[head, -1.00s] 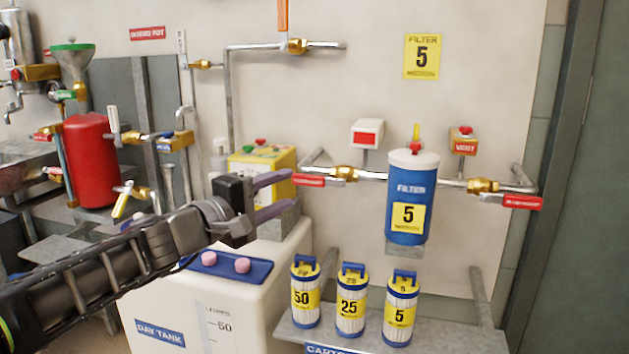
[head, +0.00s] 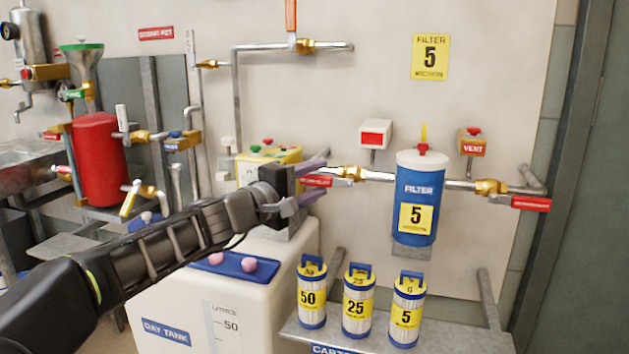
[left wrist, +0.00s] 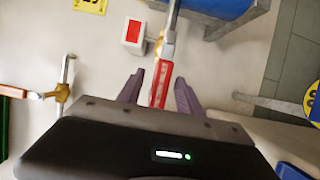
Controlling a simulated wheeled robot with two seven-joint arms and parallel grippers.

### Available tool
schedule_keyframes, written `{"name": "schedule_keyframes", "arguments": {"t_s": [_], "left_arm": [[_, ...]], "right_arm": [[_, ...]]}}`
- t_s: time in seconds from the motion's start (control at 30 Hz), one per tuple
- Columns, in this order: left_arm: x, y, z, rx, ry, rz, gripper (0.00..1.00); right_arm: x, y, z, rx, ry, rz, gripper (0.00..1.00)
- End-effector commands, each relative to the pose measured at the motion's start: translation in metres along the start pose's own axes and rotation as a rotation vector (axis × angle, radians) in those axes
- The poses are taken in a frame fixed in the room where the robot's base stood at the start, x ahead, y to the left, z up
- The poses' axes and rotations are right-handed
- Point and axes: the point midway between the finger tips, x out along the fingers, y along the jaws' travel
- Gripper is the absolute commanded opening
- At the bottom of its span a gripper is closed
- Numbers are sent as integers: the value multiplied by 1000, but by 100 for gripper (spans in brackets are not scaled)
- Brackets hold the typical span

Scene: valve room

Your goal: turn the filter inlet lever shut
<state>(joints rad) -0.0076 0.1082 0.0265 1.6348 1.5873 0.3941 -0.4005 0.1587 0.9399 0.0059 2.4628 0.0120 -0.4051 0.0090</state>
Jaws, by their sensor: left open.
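The filter inlet lever is a red labelled handle (head: 317,181) on the brass valve (head: 351,174) left of the blue filter housing (head: 416,205). The handle lies roughly in line with the pipe. My left gripper (head: 319,177) is open at the handle, one finger above and one below it in the head view, partly hiding it. In the left wrist view the red handle (left wrist: 161,86) shows between the two spread purple fingers (left wrist: 160,82), with a gap on each side. I cannot tell whether the fingers reach fully around it. My right gripper is out of view.
A second red lever (head: 531,204) sits on the outlet side, right of the filter. The white day tank (head: 270,265) and several cartridges (head: 358,306) on a shelf stand below.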

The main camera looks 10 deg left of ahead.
Motion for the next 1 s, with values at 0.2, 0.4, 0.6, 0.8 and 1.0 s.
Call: {"name": "schedule_keyframes", "arguments": {"t_s": [0.2,0.4,0.6,0.8,1.0], "left_arm": [[0,0,0,0,0,0,37],[0,0,0,0,1,-1,21],[0,0,0,0,1,-1,4],[0,0,0,0,1,-1,0],[0,-1,0,0,1,-1,0]], "right_arm": [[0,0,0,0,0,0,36],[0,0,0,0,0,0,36],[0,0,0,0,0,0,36],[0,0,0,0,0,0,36],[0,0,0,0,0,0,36]]}}
